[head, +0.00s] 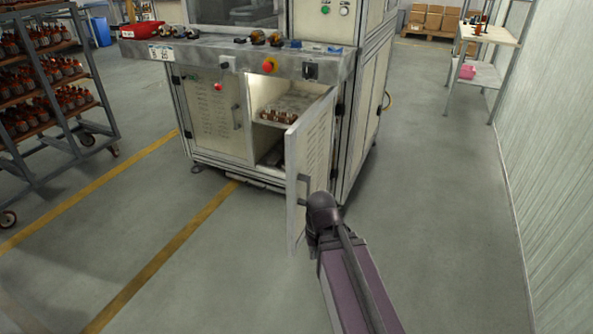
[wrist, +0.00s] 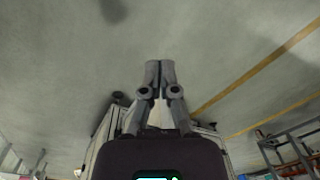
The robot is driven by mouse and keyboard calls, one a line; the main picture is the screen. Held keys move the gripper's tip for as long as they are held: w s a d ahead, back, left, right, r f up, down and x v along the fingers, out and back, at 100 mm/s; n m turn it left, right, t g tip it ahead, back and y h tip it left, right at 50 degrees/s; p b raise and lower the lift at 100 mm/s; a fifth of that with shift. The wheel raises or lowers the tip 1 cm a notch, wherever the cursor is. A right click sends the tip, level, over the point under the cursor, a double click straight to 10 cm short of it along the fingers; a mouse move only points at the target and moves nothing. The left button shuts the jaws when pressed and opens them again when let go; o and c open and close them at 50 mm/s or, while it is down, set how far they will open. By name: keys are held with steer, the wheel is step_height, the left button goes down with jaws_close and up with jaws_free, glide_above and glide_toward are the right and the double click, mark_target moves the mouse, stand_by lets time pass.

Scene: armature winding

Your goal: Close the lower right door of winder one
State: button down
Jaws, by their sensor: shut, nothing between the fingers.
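Winder one (head: 220,115) is a pale cabinet with a grey worktop. Its lower right door (head: 308,160) is vented, hinged at the right, and stands open toward me. A bar handle (head: 303,192) is on the door near its free edge. Behind the door, the open compartment (head: 272,98) shows a shelf with small copper-coloured parts. The end of my arm is beside the door's right face in the head view and hides my fingers there; I cannot tell whether it touches the door. My gripper (wrist: 160,66) is shut and empty in the wrist view.
The lower left door (head: 210,110) is closed. A red button (head: 268,66) projects from the worktop front. A wheeled rack (head: 60,110) stands at the left, and a shelf table (head: 490,75) at the back right. The floor in front and at right is clear.

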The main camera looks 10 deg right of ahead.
steer(key=w+f+m+t+y+b, duration=0.1)
steer(key=w+y+b, duration=0.2)
steer(key=w+y, duration=0.3)
steer(key=m+t+y+b, duration=0.6)
steer(key=t+y, duration=0.2)
steer(key=t, duration=0.1)
glide_toward(292, 167)
steer(key=v, duration=0.6)
steer(key=shift+s+f, duration=0.1)
steer(key=shift+f, duration=0.1)
steer(key=shift+x, duration=6.95)
steer(key=shift+d+r, duration=0.1)
